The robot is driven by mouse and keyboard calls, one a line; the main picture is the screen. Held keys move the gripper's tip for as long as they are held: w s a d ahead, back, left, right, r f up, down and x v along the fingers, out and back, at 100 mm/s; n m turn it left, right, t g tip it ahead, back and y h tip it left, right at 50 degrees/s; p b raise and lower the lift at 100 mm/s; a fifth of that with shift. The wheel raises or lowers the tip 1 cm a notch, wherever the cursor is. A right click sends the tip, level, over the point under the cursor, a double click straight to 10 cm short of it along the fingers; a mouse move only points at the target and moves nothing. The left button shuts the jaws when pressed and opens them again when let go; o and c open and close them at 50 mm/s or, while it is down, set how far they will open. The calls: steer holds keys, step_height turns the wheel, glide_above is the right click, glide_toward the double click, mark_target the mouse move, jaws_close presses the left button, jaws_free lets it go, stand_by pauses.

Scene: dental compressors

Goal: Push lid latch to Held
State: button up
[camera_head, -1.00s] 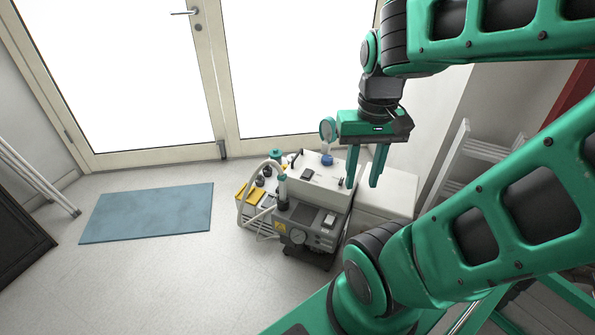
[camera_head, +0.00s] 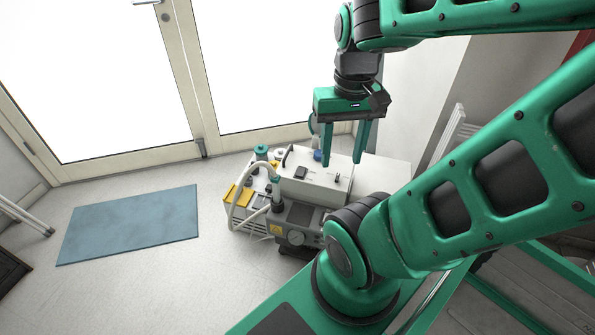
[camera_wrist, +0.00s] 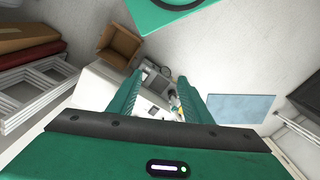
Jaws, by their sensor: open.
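The compressor unit (camera_head: 300,226) stands on the floor, with a grey front with a gauge and a pale lidded box (camera_head: 312,190) behind it. A dark block (camera_head: 300,173) and a small upright metal part (camera_head: 337,178) sit on the pale top; I cannot tell which is the lid latch. My gripper (camera_head: 344,163) points down, open and empty, and overlaps the back right of the box in the head view. I see no clear contact. In the wrist view, parts of the unit show small between and beyond the spread fingers (camera_wrist: 160,79).
A blue mat (camera_head: 130,224) lies on the floor at left. Glazed doors (camera_head: 110,80) stand behind. A pale cabinet (camera_head: 388,172) adjoins the compressor at right. The wrist view shows an open cardboard box (camera_wrist: 119,45) and white ladder-like frames (camera_wrist: 35,90). Floor left of the unit is clear.

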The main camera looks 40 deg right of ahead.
steer(key=w+d+f+m+h, duration=0.15)
steer(key=w+d+f, duration=0.3)
steer(key=w, duration=0.45)
steer(key=m+t+h, duration=0.2)
steer(key=m, duration=0.2)
glide_above(300, 173)
steer(key=s+a, duration=0.3)
steer(key=a, duration=0.2)
step_height(300, 173, down, 26)
steer(key=x, duration=0.7)
steer(key=d+x, duration=0.1)
steer(key=x, duration=0.2)
steer(key=shift+w, duration=0.35)
steer(key=shift+r, duration=0.1)
